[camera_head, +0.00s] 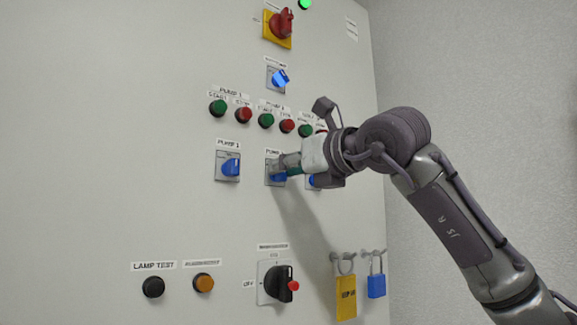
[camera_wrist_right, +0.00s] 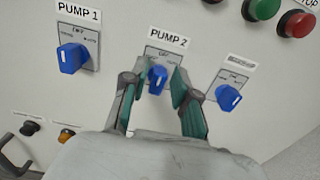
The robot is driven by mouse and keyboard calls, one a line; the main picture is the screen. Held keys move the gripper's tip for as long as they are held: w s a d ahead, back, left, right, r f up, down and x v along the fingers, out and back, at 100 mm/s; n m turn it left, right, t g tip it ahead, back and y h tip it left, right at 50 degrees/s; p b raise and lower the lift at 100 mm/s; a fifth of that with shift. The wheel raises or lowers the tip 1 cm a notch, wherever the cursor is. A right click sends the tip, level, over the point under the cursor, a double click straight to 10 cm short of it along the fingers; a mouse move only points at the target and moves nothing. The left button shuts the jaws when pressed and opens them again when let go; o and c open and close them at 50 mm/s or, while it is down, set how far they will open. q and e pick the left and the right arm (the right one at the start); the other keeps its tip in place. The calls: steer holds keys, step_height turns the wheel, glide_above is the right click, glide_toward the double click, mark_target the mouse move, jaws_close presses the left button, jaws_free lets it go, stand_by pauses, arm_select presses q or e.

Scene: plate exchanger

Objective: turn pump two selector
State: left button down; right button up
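The pump two selector is a blue knob on a grey plate, labelled PUMP 2. In the right wrist view the knob (camera_wrist_right: 157,77) sits between the fingertips of my right gripper (camera_wrist_right: 157,90). Its fingers have green pads and stand on either side of the knob, with a visible gap at the right; contact on the left is unclear. In the head view the knob (camera_head: 278,177) is partly hidden by the right gripper (camera_head: 284,169), which reaches in from the right. My left gripper is not in view.
The PUMP 1 selector (camera_head: 231,168) is to the left, and another blue selector (camera_wrist_right: 228,97) is close on the right. Green and red buttons (camera_head: 266,121) sit above.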

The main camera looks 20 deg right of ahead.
jaws_close()
steer(key=shift+n, duration=0.3)
steer(key=shift+s+a+f+n+p, duration=0.1)
steer(key=shift+n+p, duration=0.1)
steer(key=shift+n, duration=1.15)
steer(key=shift+a+r+n+p, duration=0.1)
steer(key=shift+a+n+p, duration=0.05)
steer(key=shift+n, duration=1.25)
steer(key=shift+s+a+f+n+p, duration=0.1)
steer(key=shift+n+p, duration=0.1)
steer(key=shift+n, duration=1.15)
